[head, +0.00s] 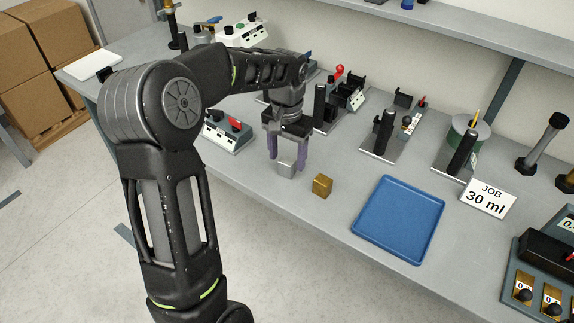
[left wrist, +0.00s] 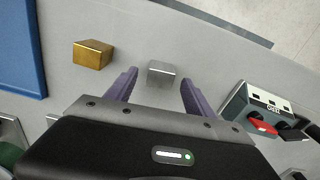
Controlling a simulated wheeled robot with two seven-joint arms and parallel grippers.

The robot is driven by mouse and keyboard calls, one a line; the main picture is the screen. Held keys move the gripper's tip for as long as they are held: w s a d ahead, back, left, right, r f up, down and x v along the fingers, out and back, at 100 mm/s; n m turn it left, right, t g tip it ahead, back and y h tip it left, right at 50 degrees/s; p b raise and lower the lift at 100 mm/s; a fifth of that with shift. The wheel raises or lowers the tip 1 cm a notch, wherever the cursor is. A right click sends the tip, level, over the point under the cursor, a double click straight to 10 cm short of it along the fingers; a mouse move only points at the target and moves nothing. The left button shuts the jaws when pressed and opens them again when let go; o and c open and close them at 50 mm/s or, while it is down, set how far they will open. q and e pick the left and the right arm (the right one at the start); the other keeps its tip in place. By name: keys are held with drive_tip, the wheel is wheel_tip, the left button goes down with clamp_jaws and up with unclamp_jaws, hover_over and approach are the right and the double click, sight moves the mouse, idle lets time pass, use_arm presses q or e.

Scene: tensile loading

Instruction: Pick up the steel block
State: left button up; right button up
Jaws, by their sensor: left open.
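The steel block (head: 286,168) is a small silver-grey cube on the grey bench, near its front edge. In the left wrist view the steel block (left wrist: 162,73) sits in the gap between the two purple fingers, around the level of their tips. My left gripper (head: 287,160) is open and points down over the block, with a finger on either side. In the left wrist view the gripper (left wrist: 158,85) shows clear space between each finger and the block. My right gripper is not in view.
A brass block (head: 322,186) stands just right of the steel block. A blue tray (head: 398,218) lies further right. A control box (head: 228,130) with a red lever is to the left. Several black-post fixtures stand behind.

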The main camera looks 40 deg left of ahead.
use_arm(q)
wheel_tip(320, 180, down, 2)
drive_tip(key=shift+f, duration=0.25)
drive_tip(key=shift+c, duration=0.3)
clamp_jaws()
idle(0.6)
idle(0.3)
